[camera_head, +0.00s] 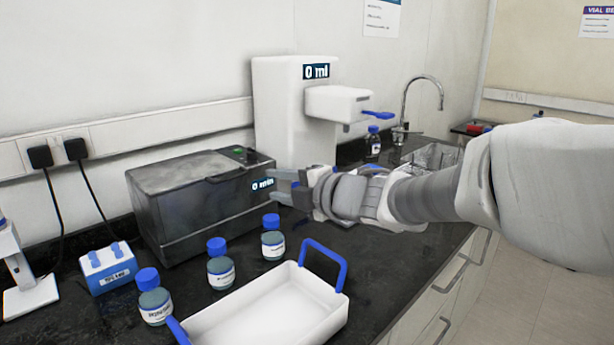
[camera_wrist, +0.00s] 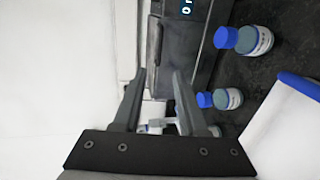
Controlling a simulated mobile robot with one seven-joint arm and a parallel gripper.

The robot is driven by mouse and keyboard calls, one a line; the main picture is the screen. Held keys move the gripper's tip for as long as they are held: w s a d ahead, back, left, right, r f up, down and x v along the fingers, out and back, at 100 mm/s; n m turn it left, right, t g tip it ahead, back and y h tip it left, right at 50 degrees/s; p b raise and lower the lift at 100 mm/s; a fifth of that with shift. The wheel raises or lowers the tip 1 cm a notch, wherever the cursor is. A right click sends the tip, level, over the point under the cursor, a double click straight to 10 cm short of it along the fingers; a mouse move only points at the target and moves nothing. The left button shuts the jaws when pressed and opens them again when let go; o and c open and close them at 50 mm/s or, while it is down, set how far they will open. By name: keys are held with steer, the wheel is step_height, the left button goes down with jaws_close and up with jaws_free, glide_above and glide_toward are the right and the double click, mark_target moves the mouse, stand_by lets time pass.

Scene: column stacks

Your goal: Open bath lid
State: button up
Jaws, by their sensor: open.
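The bath (camera_head: 200,215) is a dark grey box on the black bench, with a display reading "0 min" on its right end. Its lid (camera_head: 180,170) looks shut. My gripper (camera_head: 274,186) is beside the right end of the bath, close to the display; in the head view I cannot tell whether it touches. In the wrist view my gripper (camera_wrist: 157,75) is open, with nothing visibly held. The bath (camera_wrist: 183,45) shows beyond the fingertips there, with a dark raised bar (camera_wrist: 154,45) along its edge, roughly in line with the gap.
Three blue-capped bottles (camera_head: 220,268) stand in front of the bath. A white tray (camera_head: 265,310) with blue handles lies at the front. A white dispenser (camera_head: 285,110) reading "0 ml" stands behind my gripper. A blue block (camera_head: 108,270) sits left of the bath.

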mark_target(234, 177)
steer(key=b+x, duration=0.3)
steer(key=x, duration=1.4)
steer(key=shift+a+f, duration=0.1)
jaws_close()
stand_by(0.9)
